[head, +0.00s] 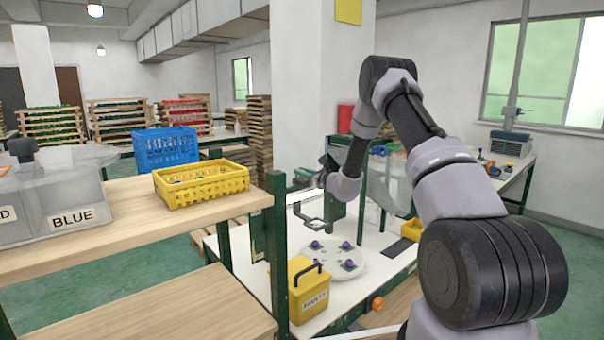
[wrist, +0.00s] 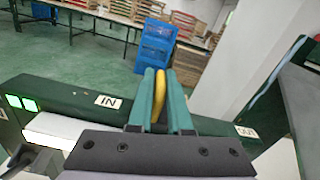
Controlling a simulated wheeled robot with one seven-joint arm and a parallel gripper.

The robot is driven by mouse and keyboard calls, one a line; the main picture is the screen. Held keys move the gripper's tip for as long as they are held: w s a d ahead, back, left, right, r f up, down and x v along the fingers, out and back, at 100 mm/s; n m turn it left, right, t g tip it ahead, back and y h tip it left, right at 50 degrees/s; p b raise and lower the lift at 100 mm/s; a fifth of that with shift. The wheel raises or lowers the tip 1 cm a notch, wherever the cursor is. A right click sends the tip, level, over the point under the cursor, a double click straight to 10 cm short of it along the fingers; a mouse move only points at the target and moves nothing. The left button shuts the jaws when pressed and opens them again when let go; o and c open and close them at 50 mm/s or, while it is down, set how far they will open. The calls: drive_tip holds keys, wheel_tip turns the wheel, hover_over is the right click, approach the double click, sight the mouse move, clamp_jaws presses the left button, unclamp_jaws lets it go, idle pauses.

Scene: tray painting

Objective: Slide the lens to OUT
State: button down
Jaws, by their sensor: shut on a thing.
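My gripper (wrist: 160,84) is shut on a yellow handle (wrist: 158,94), which shows between its teal fingers in the wrist view. A dark green rail (wrist: 70,97) runs behind it, with an IN label (wrist: 109,102) left of the fingers and an OUT label (wrist: 246,131) at the far right. The handle sits between the two labels. In the head view, a dark-rimmed frame with a white top (head: 305,196), apparently the lens, hangs above a round white tray (head: 346,268). My wrist hides part of the rail there.
The round tray holds several purple-topped pieces. A yellow lidded box (head: 308,292) stands in front of it, beside a green post (head: 279,250). A wooden shelf at left carries a yellow crate (head: 201,184) and a BLUE-labelled bin (head: 72,217).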

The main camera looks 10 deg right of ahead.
drive_tip(key=w+d, duration=0.1)
drive_tip(key=d, duration=0.2)
drive_tip(key=w+d, duration=0.2)
drive_tip(key=d, duration=0.1)
drive_tip(key=w+d, duration=0.2)
drive_tip(key=d, duration=0.1)
drive_tip(key=shift+w, duration=0.1)
drive_tip(key=shift+w+d+r, duration=0.1)
drive_tip(key=shift+d+r, duration=0.05)
drive_tip(key=shift+d, duration=0.1)
drive_tip(key=c, duration=0.9)
unclamp_jaws()
drive_tip(key=shift+d, duration=0.1)
drive_tip(key=v, duration=1)
drive_tip(key=shift+s+d, duration=0.15)
drive_tip(key=shift+s, duration=0.15)
